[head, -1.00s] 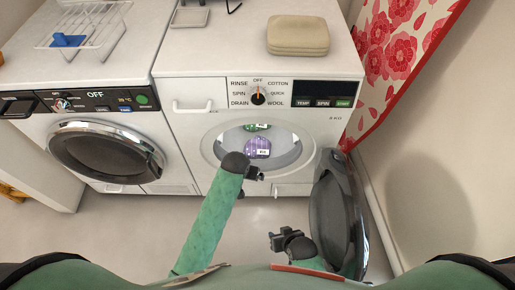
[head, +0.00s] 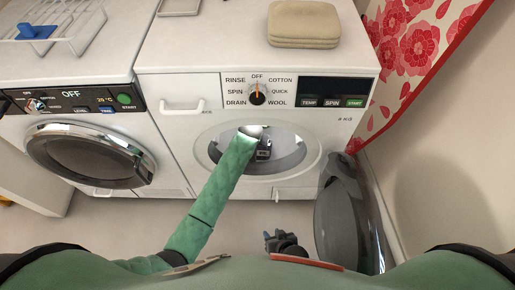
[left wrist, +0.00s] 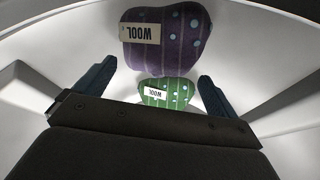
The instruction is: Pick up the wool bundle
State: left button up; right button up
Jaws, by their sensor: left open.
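A purple bundle (left wrist: 170,40) with pale dots and a WOOL label lies in the white drum in the left wrist view. A smaller-looking green dotted bundle (left wrist: 172,92), also labelled WOOL, shows beside it, between my fingers in the picture. My left gripper (left wrist: 157,73) is open and nothing is clamped in it. In the head view my left arm reaches through the round opening of the right washer (head: 205,150), with the left gripper (head: 263,153) inside. The bundles are hidden there. My right gripper (head: 283,240) is low in front of the washer; its jaws are unclear.
The washer's dark round door (head: 350,225) hangs open at the right of the opening. The drum wall (left wrist: 285,45) curves close around my left gripper. A second washer (head: 90,155) with a closed door stands at left. Folded beige cloth (head: 303,24) lies on top.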

pick_arm(q)
jog(key=x, duration=0.3)
jog(key=shift+f, duration=0.2)
jog(key=c, duration=1.6)
jog(key=shift+c, duration=1)
jog(key=shift+r, duration=0.15)
